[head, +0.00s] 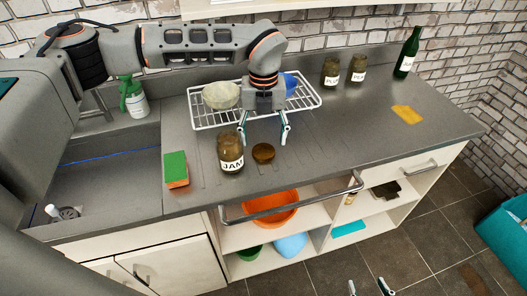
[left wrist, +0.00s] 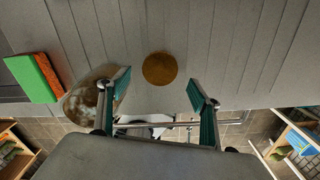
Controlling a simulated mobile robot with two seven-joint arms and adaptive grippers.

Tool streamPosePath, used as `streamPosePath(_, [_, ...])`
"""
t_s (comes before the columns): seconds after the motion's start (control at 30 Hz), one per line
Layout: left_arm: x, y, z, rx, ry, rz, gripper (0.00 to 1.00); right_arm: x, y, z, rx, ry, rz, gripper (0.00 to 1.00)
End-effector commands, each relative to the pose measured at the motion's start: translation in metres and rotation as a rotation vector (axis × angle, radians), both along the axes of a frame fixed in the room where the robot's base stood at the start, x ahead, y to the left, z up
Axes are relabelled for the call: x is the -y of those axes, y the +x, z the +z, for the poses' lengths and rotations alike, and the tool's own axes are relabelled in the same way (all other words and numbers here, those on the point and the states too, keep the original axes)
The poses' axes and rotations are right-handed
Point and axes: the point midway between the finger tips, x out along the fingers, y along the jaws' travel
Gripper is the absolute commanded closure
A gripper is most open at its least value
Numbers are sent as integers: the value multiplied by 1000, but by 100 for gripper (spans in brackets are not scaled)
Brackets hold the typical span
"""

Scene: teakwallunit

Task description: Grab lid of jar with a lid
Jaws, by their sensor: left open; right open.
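The jar (head: 230,152), glass with a JAM label and dark contents, stands upright on the grey counter near its front edge. Its brown round lid (head: 263,153) lies on the counter just right of the jar, apart from it. My left gripper (head: 265,136) is open and empty above the counter, with its fingers just behind the lid in the head view. In the left wrist view the lid (left wrist: 160,69) lies ahead, between the lines of the two open fingers, and the jar (left wrist: 90,95) is partly behind the left finger. My right gripper (head: 370,287) shows only its fingertips at the bottom edge, open and empty.
A green and orange sponge (head: 176,169) lies left of the jar. A white wire rack (head: 205,119) with bowls stands behind my left gripper. Two more jars (head: 331,71) and a green bottle (head: 406,53) stand at the back right.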

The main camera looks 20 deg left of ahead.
Motion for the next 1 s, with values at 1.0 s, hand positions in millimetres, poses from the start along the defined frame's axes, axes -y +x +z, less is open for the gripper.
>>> streamPosePath(1.0, [0, 0, -40, 0, 0, 0, 65, 1, 0, 4, -1, -1, 0, 49])
